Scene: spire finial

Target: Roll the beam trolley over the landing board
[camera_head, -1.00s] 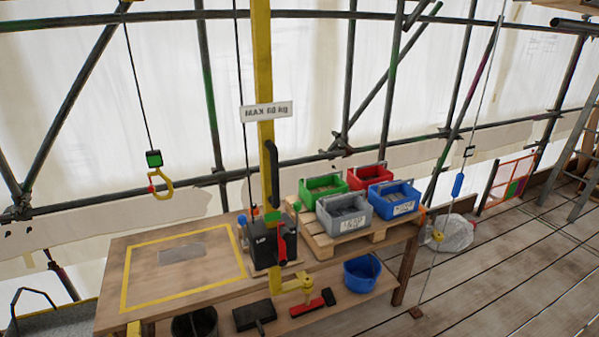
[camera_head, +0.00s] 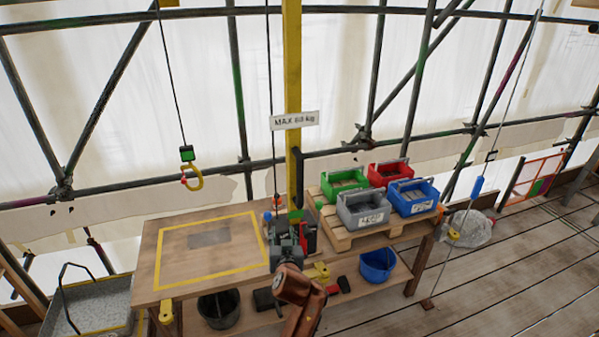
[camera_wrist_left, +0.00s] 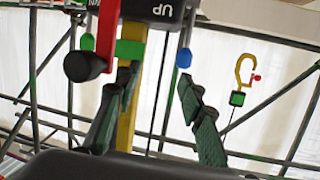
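A yellow hook (camera_head: 194,178) hangs on a cable under a green-and-black block, high behind the board; it also shows in the wrist view (camera_wrist_left: 243,72). A small yellow part (camera_head: 168,3) at the top edge, where the cable ends, may be the beam trolley; most is cut off. The landing board (camera_head: 175,265) appears to be the yellow-outlined area of the bench top. My left gripper (camera_head: 289,228) is in front of the black winch box (camera_wrist_left: 160,8) on the yellow mast (camera_head: 292,80). Its fingers (camera_wrist_left: 158,84) are apart and empty, near the red crank (camera_wrist_left: 107,30). My right gripper is out of view.
Green, red, grey and blue crates (camera_head: 363,207) stand on a pallet right of the mast. A blue bucket (camera_head: 377,266) and a black bucket (camera_head: 219,308) are on the lower shelf. A grey cart (camera_head: 95,305) stands left. Plank floor at right is mostly clear.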

